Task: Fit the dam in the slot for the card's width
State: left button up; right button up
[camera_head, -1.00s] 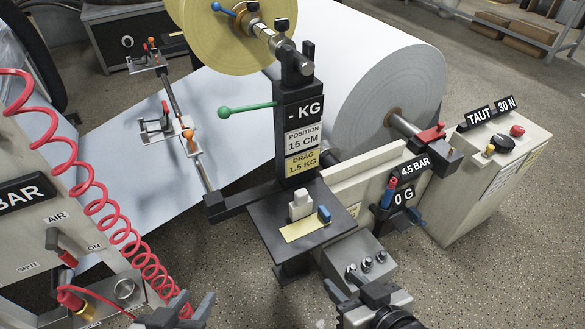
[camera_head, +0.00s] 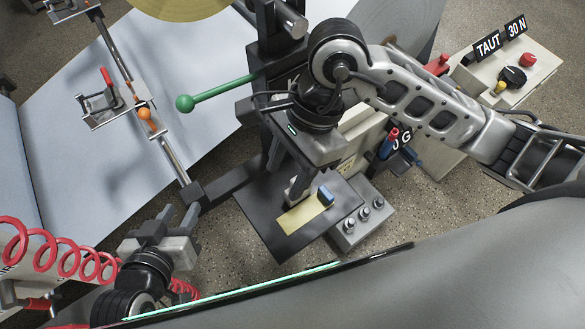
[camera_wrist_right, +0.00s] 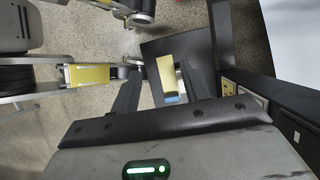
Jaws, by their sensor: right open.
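A black plate (camera_head: 262,228) carries a yellow card (camera_head: 303,217), a small blue block (camera_head: 325,195) and a small pale block (camera_head: 294,193). My right gripper (camera_head: 288,176) points down over the plate close to the pale block, which it partly hides; contact cannot be told. In the right wrist view its jaws (camera_wrist_right: 160,72) are apart, with the yellow card (camera_wrist_right: 167,70) and blue block (camera_wrist_right: 171,99) showing between them. My left gripper (camera_head: 178,217) is open and empty, left of the plate. I cannot tell which block is the dam, nor see a slot clearly.
A green-knobbed lever (camera_head: 185,103) sticks out left of the black post. A rail with an orange knob (camera_head: 144,113) crosses the pale paper sheet (camera_head: 70,130). A red coiled hose (camera_head: 40,250) hangs at lower left. A control box (camera_head: 505,85) stands at upper right.

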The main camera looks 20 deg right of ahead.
jog(key=w+d+t+h, duration=0.1)
jog(key=w+d+h, duration=0.2)
jog(key=w+d, duration=0.1)
jog(key=f, duration=0.7)
jog(key=f+b, duration=0.1)
jog(key=f, duration=0.2)
jog(key=shift+s+a+f, duration=0.15)
jog(key=shift+s+a, duration=0.15)
jog(key=shift+a, duration=0.1)
jog(key=shift+t, duration=0.3)
jog(key=f, duration=0.5)
jog(key=shift+a+f, duration=0.25)
jog(key=shift+f, duration=0.05)
grip_shut()
